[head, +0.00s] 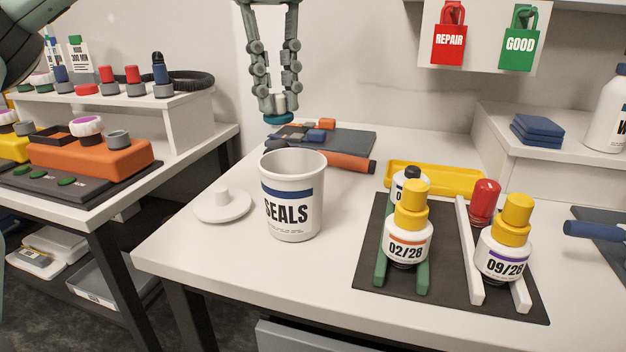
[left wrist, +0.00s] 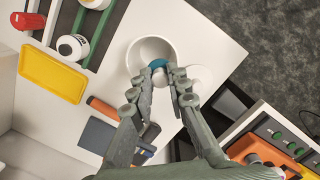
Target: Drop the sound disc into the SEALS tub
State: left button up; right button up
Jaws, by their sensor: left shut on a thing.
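The SEALS tub (head: 291,213) is a white cup with a blue band, standing open and upright on the white bench. My left gripper (head: 279,103) points down, shut on a small teal-blue disc (head: 281,118). In the head view the disc hangs higher in the picture than the tub's rim, apart from it. In the left wrist view the disc (left wrist: 157,65) overlaps the near part of the open tub (left wrist: 140,50), between the fingertips of my left gripper (left wrist: 161,76). My right gripper is not in view.
A white knobbed lid (head: 222,207) lies left of the tub. Behind are a dark mat (head: 345,142) with small parts and an orange roll (head: 350,162). At right, yellow-capped bottles (head: 405,240) stand on a dark rack mat (head: 368,270), before a yellow tray (head: 440,180).

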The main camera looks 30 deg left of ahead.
aim_at(276, 114)
pick_arm(q)
jog(key=shift+s+f, duration=0.1)
jog(key=shift+f, duration=0.5)
notch_tip(276, 114, down, 3)
jog(key=shift+s+r, duration=0.1)
jog(key=shift+f, duration=0.85)
jog(key=o, duration=0.8)
jog(key=r, duration=0.8)
jog(key=w+a+r, duration=0.1)
jog(key=r, duration=0.3)
jog(key=shift+a, duration=0.1)
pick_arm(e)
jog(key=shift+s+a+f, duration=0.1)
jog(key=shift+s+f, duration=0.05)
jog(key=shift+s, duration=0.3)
